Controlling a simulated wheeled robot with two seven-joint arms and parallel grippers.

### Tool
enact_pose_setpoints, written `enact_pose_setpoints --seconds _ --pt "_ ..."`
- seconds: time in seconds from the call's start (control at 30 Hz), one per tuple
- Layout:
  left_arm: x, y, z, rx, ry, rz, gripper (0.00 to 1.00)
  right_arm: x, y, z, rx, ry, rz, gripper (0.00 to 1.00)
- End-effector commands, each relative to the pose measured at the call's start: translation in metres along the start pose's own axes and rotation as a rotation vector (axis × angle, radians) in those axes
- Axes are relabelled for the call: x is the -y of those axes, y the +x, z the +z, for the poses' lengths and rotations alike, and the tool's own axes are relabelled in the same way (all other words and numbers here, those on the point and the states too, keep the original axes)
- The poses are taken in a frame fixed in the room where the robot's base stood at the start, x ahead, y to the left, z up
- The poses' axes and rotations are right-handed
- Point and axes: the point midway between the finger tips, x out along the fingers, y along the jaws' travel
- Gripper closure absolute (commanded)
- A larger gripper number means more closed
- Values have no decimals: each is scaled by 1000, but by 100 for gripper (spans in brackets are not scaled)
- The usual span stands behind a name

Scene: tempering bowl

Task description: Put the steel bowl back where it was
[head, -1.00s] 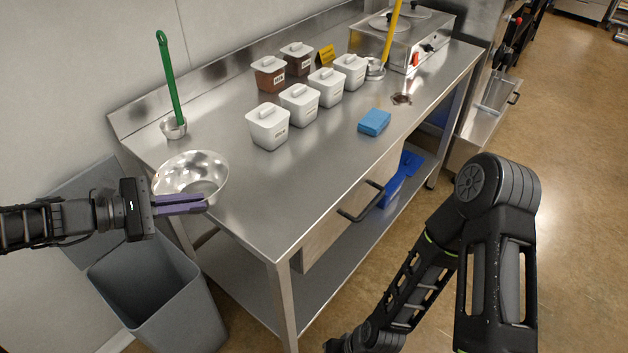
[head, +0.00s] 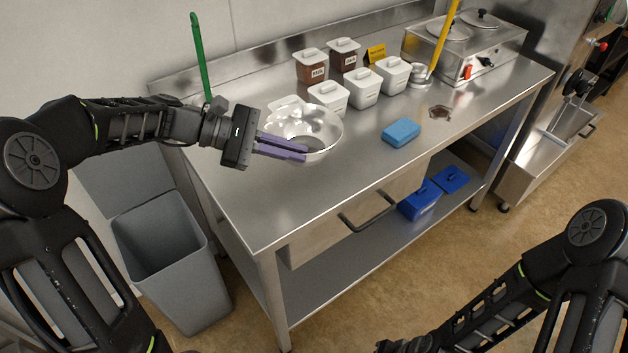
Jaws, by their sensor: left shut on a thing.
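The shiny steel bowl (head: 326,126) is over the left part of the steel table (head: 262,205), upright or nearly so. My left gripper (head: 300,152) is shut on the bowl's near rim with its purple fingers. I cannot tell whether the bowl touches the table or hangs just above it. It hides part of a white lidded container behind it. My right arm comes in at the lower right, away from the table; its gripper (head: 392,346) is at the bottom edge and its fingers do not show clearly.
A green-handled ladle (head: 200,55) stands behind my left gripper. Several white containers (head: 363,88) and two brown ones (head: 311,66) stand behind the bowl. A yellow-handled ladle (head: 443,40) stands by the warmer (head: 465,50). The table's front left is clear.

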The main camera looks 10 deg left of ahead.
Motion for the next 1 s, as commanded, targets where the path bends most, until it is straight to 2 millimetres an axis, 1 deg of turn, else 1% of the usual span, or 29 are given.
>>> enact_pose_setpoints --seconds 0.17,0.27,0.4,0.53,0.63,0.87,1.0 --pt "2 2 -2 2 -1 0 100 0 -1 0 0 0 0 66" --pt "7 6 -12 2 -4 0 100 0 -2 0 1 1 1 66" --pt "19 16 -33 3 -6 0 100 1 -5 0 1 2 2 66" --pt "27 23 -46 3 -3 0 100 2 -7 1 2 2 3 66" --pt "29 24 -50 1 0 1 100 2 -7 1 2 3 3 66" --pt "29 24 -50 1 0 1 100 2 -7 1 2 3 3 66" --pt "35 29 -60 2 -3 0 100 2 -9 1 2 3 3 66"
